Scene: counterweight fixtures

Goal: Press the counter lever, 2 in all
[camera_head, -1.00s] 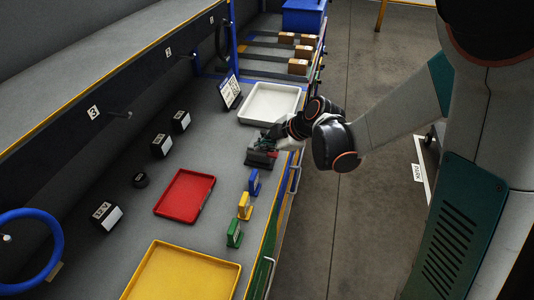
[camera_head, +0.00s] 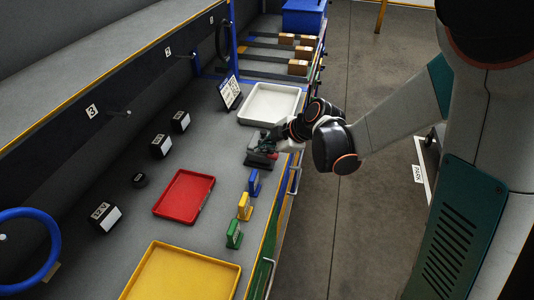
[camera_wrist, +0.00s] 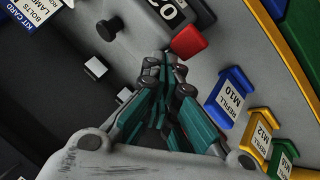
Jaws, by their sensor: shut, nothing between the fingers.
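The counter (camera_head: 261,161) is a small dark box on the bench near its front edge, partly covered by my gripper in the head view. In the wrist view the counter (camera_wrist: 172,12) is cut off at the top edge, with digits that look like "20" at least in part. Its red lever end (camera_wrist: 188,42) sticks out beside the box. My gripper (camera_wrist: 165,64) is shut and empty, with its fingertips close to the red lever end. Whether they touch it I cannot tell. In the head view my gripper (camera_head: 268,143) is over the counter.
Blue (camera_head: 254,182), yellow (camera_head: 244,206) and green (camera_head: 234,233) refill card stands line the front edge. A white tray (camera_head: 244,117) lies behind the counter, a red tray (camera_head: 157,209) and a yellow tray (camera_head: 130,293) nearer. Small black boxes stand toward the back wall.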

